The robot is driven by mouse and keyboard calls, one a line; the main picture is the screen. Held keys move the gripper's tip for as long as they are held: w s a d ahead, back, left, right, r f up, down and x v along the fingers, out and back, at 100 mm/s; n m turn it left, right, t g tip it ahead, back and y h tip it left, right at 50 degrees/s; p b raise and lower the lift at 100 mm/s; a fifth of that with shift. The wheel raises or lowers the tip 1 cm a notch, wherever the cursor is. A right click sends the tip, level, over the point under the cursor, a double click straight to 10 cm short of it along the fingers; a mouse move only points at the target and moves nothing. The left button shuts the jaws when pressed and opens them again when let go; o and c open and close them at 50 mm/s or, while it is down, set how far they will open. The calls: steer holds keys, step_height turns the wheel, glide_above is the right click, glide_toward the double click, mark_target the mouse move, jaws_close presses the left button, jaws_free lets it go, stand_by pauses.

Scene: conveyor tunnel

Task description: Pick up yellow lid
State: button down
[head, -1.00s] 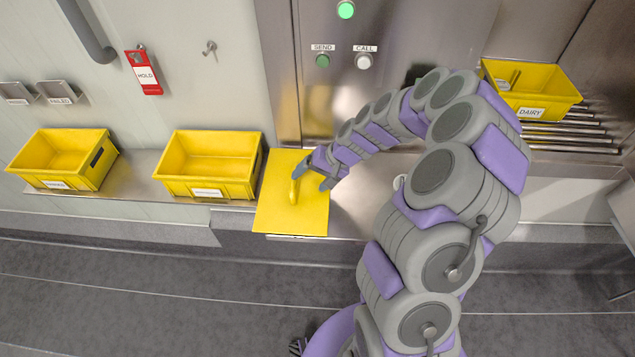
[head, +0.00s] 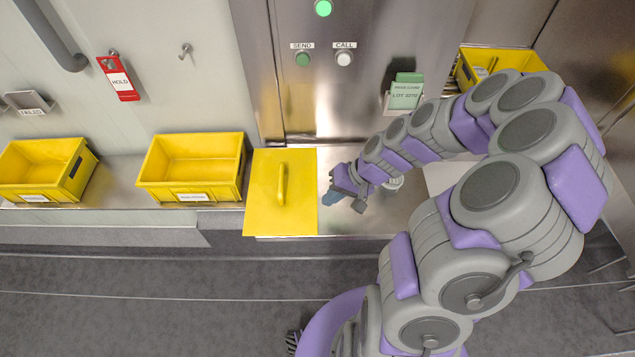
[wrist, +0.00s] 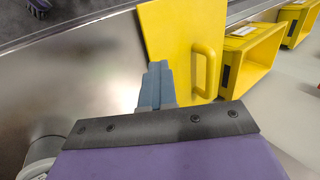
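The yellow lid (head: 263,195) is a flat panel with a raised bar handle (head: 282,186). It lies on the metal ledge beside a yellow bin, its front edge at the ledge's front. My gripper (head: 345,201) is to the right of the lid, over bare metal, with its fingers apart and nothing seen between them. In the wrist view the lid (wrist: 172,35) and its handle (wrist: 205,70) show beyond my blue-grey fingers (wrist: 155,82), which overlap there.
Two yellow bins (head: 193,194) (head: 36,197) stand left of the lid on the ledge (head: 118,178). Another yellow bin (head: 528,63) is at the back right, partly hidden by my arm. A green card (head: 405,92) stands behind my arm. Bare metal lies right of the lid.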

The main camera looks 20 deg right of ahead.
steer(key=shift+s+d+r, duration=0.1)
steer(key=shift+s+d, duration=0.15)
steer(key=shift+s, duration=0.35)
steer(key=shift+s+d+r, duration=0.1)
steer(key=shift+s+d, duration=0.1)
steer(key=shift+s, duration=0.45)
steer(key=shift+s+d, duration=0.25)
steer(key=shift+s, duration=0.35)
steer(key=c, duration=1.3)
jaws_free()
steer(key=shift+a, duration=0.5)
steer(key=o, duration=0.7)
steer(key=shift+d, duration=0.4)
steer(key=shift+o, duration=1.1)
steer(key=shift+a, duration=0.2)
steer(key=p+v, duration=0.2)
steer(key=v, duration=1.5)
steer(key=shift+d, duration=0.15)
